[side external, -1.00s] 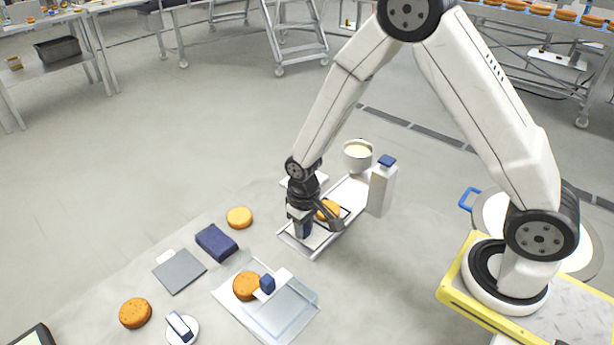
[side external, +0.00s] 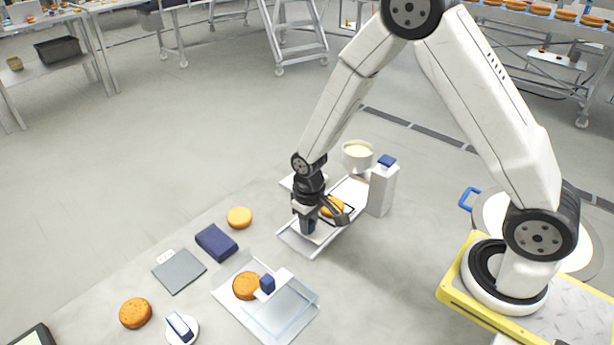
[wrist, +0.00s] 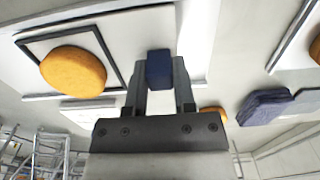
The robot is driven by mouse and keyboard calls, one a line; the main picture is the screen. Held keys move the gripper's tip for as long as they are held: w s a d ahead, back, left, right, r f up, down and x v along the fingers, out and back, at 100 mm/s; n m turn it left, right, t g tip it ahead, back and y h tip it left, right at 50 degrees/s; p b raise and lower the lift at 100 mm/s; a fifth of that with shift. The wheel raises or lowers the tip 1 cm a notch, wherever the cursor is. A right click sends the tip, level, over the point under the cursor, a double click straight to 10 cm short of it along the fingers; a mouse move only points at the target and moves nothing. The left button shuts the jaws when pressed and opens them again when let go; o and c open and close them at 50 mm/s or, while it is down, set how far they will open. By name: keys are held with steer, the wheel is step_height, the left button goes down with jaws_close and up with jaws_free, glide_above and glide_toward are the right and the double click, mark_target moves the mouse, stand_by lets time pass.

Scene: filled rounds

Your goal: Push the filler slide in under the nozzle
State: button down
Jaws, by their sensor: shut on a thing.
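My gripper (side external: 308,222) is shut on the blue handle (wrist: 159,68) of the filler slide, low over the pale track (side external: 296,240). The slide (wrist: 105,38) is a white plate with a dark square frame, partly hidden by my gripper in the side view. An orange-brown round (side external: 332,206) lies on it within the frame; it also shows in the wrist view (wrist: 73,68). The filler, with a white bowl of cream (side external: 357,154) and a white upright with a blue cap (side external: 382,190), stands at the track's far end. The nozzle cannot be made out.
A clear tray (side external: 297,318) holding a round (side external: 247,285) and a blue-knobbed piece lies in front. To the left are a dark blue block (side external: 216,242), a grey plate (side external: 179,271), loose rounds (side external: 239,217) and a blue-handled disc (side external: 181,328). The track ahead looks clear.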

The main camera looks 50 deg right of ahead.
mark_target(335, 200)
steer(key=d, duration=0.9)
steer(key=shift+d, duration=0.4)
steer(key=shift+c, duration=2.4)
jaws_free()
steer(key=shift+d, duration=0.1)
steer(key=shift+o, duration=0.2)
steer(key=shift+r, duration=0.1)
steer(key=shift+r, duration=3.85)
